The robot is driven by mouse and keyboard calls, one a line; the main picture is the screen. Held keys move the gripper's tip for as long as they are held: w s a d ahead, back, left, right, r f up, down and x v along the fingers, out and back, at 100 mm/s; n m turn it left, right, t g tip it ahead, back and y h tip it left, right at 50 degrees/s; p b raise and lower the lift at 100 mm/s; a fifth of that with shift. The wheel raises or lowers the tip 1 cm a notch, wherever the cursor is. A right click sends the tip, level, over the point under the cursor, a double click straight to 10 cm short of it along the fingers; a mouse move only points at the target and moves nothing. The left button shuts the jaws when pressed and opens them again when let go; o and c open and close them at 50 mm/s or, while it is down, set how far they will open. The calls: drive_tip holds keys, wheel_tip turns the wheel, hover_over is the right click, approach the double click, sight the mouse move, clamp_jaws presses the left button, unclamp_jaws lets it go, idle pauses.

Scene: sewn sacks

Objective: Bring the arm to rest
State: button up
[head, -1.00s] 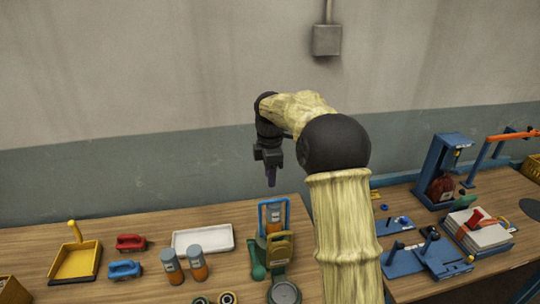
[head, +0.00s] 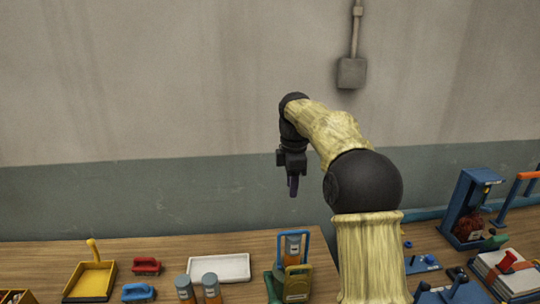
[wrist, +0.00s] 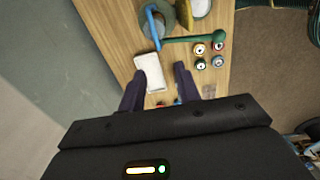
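My gripper (head: 293,186) hangs pointing down above the back of the workbench, in front of the wall. In the wrist view my gripper's two dark fingers (wrist: 158,88) stand apart with a gap between them, and nothing is held. Through the gap and beyond it the bench top shows below, with a white tray (wrist: 150,72). My arm is raised and bent, with its upper part standing at the right of centre in the head view and hiding part of the bench.
A blue press (head: 466,208) stands at right. The air around my gripper is clear.

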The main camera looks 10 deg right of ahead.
drive_tip(key=s+f+m, duration=0.6)
drive_tip(key=s, duration=0.3)
drive_tip(key=s+d+f+m+t+b, duration=0.1)
drive_tip(key=s+f+m, duration=0.4)
drive_tip(key=s, duration=0.4)
drive_tip(key=s+f+m+t, duration=0.1)
drive_tip(key=s+f+m, duration=0.5)
drive_tip(key=s, duration=0.3)
drive_tip(key=shift+d+f+m, duration=0.15)
drive_tip(key=shift+f+m, duration=0.15)
drive_tip(key=shift+f, duration=0.15)
